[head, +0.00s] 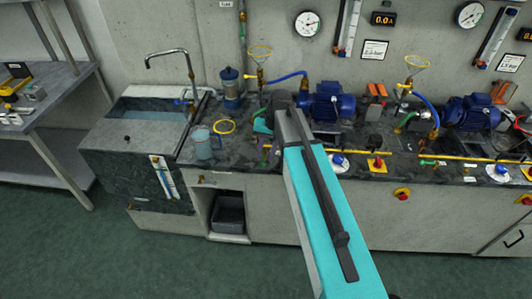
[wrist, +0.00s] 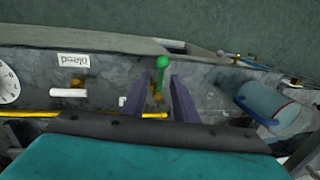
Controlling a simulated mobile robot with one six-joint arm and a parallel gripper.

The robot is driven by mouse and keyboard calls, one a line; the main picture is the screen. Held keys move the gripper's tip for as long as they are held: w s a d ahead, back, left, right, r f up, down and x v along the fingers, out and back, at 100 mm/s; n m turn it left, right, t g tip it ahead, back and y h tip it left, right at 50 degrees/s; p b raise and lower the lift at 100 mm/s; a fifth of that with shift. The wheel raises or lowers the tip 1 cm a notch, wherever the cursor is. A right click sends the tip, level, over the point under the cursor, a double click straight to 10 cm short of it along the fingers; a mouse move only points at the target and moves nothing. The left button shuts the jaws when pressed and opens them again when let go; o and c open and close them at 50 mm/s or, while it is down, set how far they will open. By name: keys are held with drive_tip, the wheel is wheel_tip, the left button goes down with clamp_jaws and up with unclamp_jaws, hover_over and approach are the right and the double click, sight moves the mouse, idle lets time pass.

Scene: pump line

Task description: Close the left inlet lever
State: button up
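A small lever with a green handle (wrist: 162,63) on a brass valve body (wrist: 157,97) shows in the wrist view; it looks like the left inlet lever. My gripper (wrist: 158,84) is open, with one purple finger on each side of the lever. The green knob extends past the fingertips. I cannot tell whether either finger touches it. In the head view my teal arm reaches over the counter to the left pump station, and the arm and gripper hide most of this lever.
A beaker (head: 203,144) and yellow ring (head: 224,127) stand left of my gripper. The left blue pump (head: 327,103) is behind it to the right. A yellow pipe (head: 446,157) runs along the counter, with a red-and-yellow switch (head: 377,163) near it. A sink (head: 148,109) is at left.

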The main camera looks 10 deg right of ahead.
drive_tip(key=shift+f, duration=0.25)
clamp_jaws()
idle(1.4)
drive_tip(key=shift+d, duration=0.25)
drive_tip(key=shift+a, duration=0.1)
